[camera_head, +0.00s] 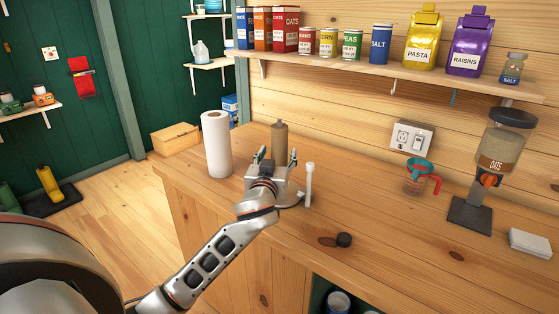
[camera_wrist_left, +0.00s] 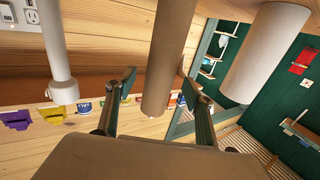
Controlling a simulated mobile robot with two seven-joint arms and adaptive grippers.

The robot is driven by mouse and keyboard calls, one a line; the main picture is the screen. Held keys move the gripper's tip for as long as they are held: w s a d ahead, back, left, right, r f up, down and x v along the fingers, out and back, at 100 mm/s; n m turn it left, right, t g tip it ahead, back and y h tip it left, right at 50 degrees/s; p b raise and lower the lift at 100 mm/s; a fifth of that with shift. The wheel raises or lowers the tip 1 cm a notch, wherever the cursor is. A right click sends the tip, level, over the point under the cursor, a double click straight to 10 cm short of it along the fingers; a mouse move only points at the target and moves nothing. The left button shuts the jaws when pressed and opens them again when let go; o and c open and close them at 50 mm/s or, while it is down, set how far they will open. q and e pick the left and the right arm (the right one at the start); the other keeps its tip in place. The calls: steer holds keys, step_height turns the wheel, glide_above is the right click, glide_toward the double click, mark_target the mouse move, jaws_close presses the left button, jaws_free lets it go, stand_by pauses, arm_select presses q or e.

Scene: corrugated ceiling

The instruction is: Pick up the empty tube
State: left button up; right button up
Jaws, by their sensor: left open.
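The empty tube (camera_head: 279,138) is a plain brown cardboard cylinder standing upright on the wooden counter, behind my left gripper in the head view. My left gripper (camera_head: 276,160) is open, with one finger to each side of the tube in the picture. In the left wrist view the tube (camera_wrist_left: 168,58) shows between the two spread fingers (camera_wrist_left: 158,98). I cannot tell how deep it sits between them, and no finger clearly touches it. Its lower part is hidden by the gripper in the head view. My right gripper is not in view.
A white paper towel roll (camera_head: 216,145) stands left of the tube. A slim white post (camera_head: 309,184) stands close on the right. A loaded shelf (camera_head: 400,70) hangs above.

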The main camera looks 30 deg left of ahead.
arm_select(q)
steer(key=x, duration=0.3)
steer(key=shift+w+a, duration=0.1)
steer(key=shift+w, duration=0.05)
steer(key=c, duration=0.9)
step_height(320, 180, up, 28)
steer(key=p, duration=0.4)
steer(key=shift+f, duration=0.1)
